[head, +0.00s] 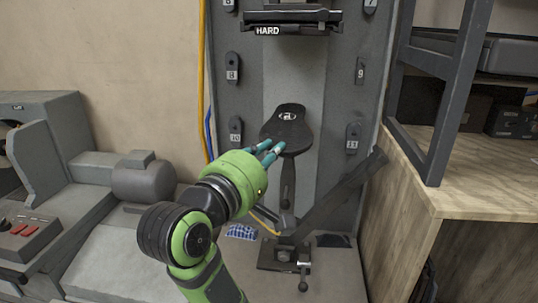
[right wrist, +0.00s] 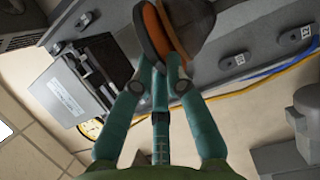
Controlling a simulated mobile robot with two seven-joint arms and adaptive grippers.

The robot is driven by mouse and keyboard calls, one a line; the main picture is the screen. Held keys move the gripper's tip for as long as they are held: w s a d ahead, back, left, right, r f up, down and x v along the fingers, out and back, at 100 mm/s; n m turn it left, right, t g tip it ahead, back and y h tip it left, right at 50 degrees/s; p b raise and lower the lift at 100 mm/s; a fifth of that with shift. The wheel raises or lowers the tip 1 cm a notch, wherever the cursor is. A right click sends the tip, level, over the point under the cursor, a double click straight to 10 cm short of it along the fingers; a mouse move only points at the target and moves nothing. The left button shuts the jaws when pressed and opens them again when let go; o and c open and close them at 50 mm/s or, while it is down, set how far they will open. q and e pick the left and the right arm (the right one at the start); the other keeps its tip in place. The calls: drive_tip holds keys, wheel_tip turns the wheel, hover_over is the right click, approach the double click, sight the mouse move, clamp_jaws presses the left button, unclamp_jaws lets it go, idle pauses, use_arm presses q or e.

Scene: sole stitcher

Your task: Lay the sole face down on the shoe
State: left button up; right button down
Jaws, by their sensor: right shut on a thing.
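The sole (head: 289,118) is a flat black shape with a pale logo on its upper side, in the middle of the head view. In the right wrist view the sole (right wrist: 153,32) shows edge-on, dark with an orange band. My right gripper (head: 272,151) is shut on its near end, with teal fingers on the rim. In the right wrist view a grey-brown rounded body, seemingly the shoe (right wrist: 196,30), is close against the sole. I cannot tell whether they touch all along. From the head the shoe is mostly hidden under the sole. My left gripper is not in view.
A dark post (head: 287,183) stands below the sole, with a slanted lever (head: 338,195) right of it. The machine's HARD plate (head: 291,18) overhangs above. Numbered knobs line both side panels. A wooden bench (head: 472,188) stands at the right.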

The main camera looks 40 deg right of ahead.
drive_tip(key=c, duration=0.7)
unclamp_jaws()
idle(0.3)
drive_tip(key=shift+r+b, duration=0.15)
drive_tip(key=shift+b, duration=0.25)
drive_tip(key=s+a+b, duration=0.2)
drive_tip(key=s+a, duration=0.3)
drive_tip(key=a, duration=0.1)
drive_tip(key=shift+a, duration=0.2)
clamp_jaws()
idle(1.2)
